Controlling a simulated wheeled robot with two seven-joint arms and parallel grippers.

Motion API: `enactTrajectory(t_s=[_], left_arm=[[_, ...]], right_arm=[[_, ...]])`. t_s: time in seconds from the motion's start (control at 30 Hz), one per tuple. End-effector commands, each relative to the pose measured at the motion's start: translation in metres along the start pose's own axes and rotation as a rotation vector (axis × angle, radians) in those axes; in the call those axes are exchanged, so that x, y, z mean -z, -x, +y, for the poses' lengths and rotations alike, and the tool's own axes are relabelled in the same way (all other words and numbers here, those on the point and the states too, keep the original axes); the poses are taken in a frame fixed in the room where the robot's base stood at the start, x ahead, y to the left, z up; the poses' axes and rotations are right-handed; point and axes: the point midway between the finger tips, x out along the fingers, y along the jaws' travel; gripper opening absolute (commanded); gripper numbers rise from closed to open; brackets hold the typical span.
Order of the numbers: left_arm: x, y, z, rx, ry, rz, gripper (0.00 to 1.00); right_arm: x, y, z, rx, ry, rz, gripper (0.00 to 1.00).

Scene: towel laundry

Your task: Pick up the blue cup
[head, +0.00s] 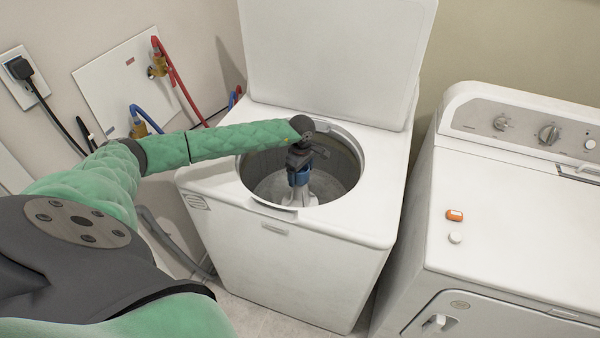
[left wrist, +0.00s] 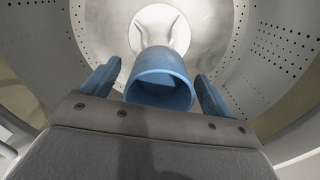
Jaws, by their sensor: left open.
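The blue cup (left wrist: 160,78) shows in the left wrist view with its round open rim toward the camera. It stands between the two blue fingers of my left gripper (left wrist: 157,70), with a visible gap on each side. The gripper is open. In the head view my left gripper (head: 299,178) reaches down into the open washer tub, over the white agitator (head: 298,194). There the cup is hard to tell from the blue fingers. My right gripper is not in view.
The open top-load washer (head: 290,238) has its lid (head: 335,55) raised behind the tub. The round tub rim surrounds my left gripper. A white dryer (head: 510,215) stands to the right, with a small orange item (head: 455,215) and a white cap (head: 455,238) on top.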

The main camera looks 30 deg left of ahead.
Motion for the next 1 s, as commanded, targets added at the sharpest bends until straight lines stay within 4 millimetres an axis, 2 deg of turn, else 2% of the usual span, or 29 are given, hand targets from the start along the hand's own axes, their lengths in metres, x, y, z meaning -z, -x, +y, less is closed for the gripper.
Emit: enactTrajectory(t_s=[0.3,0.37,0.5,0.57,1.0], left_arm=[[0.0,-0.003,0.0002,-0.001,0.0,0.0,0.86],[0.0,-0.0029,0.0002,-0.001,0.0,0.0,0.77],[0.0,-0.0028,0.0002,-0.001,0.0,0.0,0.49],[0.0,-0.0028,0.0002,-0.001,0.0,0.0,0.39],[0.0004,0.0025,0.0006,-0.002,0.0,0.001,0.39]], right_arm=[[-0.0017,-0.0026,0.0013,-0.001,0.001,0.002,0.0],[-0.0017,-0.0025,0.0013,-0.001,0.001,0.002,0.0],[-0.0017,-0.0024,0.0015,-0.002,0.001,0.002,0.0],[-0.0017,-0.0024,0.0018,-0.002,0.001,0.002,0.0],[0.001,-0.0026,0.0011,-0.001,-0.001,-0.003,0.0]])
